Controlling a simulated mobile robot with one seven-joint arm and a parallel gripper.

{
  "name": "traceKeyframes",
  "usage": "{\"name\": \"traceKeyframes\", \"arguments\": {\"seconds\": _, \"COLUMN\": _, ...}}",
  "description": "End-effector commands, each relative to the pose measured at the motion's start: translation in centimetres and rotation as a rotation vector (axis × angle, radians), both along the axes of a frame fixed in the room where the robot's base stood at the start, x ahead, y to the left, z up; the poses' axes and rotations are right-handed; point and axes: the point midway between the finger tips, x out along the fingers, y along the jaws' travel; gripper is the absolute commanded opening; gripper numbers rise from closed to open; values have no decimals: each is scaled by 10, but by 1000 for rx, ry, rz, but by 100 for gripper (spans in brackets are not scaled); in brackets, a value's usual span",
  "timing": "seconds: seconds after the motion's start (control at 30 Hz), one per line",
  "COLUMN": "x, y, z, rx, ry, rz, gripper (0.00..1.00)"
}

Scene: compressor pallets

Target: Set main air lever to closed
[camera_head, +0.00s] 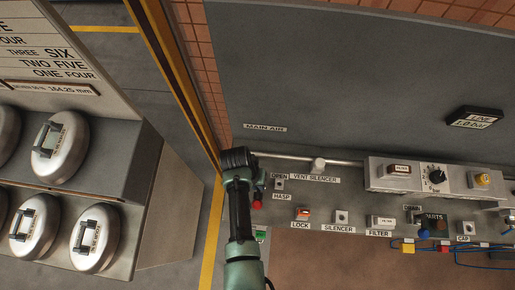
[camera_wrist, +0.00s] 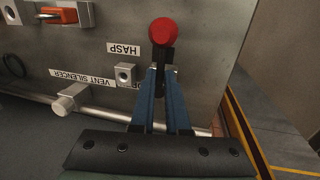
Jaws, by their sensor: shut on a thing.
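The main air lever has a red knob (camera_wrist: 163,31) on a dark shaft, seen at the top middle of the wrist view. My gripper (camera_wrist: 163,72) has its two blue fingers closed around the dark shaft just below the knob. In the head view the red knob (camera_head: 257,204) shows just right of my arm, and my gripper (camera_head: 261,184) is partly hidden by my wrist. The MAIN AIR label (camera_head: 265,128) is on the grey panel above.
The HASP block (camera_wrist: 125,74), a silver pipe (camera_wrist: 108,115) and the vent silencer fitting (camera_wrist: 72,99) are close beside my fingers. An orange lock (camera_head: 302,213) is further right on the panel. A shelf with round metal canisters (camera_head: 61,147) stands at left, with floor between.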

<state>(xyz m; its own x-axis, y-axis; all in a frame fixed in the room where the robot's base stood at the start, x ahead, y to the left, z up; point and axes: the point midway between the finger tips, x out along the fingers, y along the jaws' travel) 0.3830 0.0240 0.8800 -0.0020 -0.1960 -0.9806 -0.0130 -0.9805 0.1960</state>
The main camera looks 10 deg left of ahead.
Motion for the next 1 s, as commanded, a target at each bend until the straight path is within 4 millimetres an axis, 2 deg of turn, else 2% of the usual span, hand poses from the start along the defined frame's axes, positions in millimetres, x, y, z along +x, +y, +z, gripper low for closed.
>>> {"name": "traceKeyframes", "arguments": {"seconds": 0.3, "x": 0, "y": 1, "z": 0, "rx": 2, "ry": 0, "rz": -4, "gripper": 0}}
{"name": "traceKeyframes", "arguments": {"seconds": 0.33, "x": 0, "y": 1, "z": 0, "rx": 2, "ry": 0, "rz": -3, "gripper": 17}}
{"name": "traceKeyframes", "arguments": {"seconds": 0.47, "x": 0, "y": 0, "z": 0, "rx": 2, "ry": 0, "rz": -3, "gripper": 40}}
{"name": "traceKeyframes", "arguments": {"seconds": 0.5, "x": 0, "y": 0, "z": 0, "rx": 2, "ry": -1, "rz": -3, "gripper": 43}}
{"name": "traceKeyframes", "arguments": {"seconds": 0.83, "x": 0, "y": 1, "z": 2, "rx": 1, "ry": 0, "rz": -2, "gripper": 43}}
{"name": "traceKeyframes", "arguments": {"seconds": 1.0, "x": 1, "y": 4, "z": 18, "rx": 2, "ry": -2, "rz": -2, "gripper": 43}}
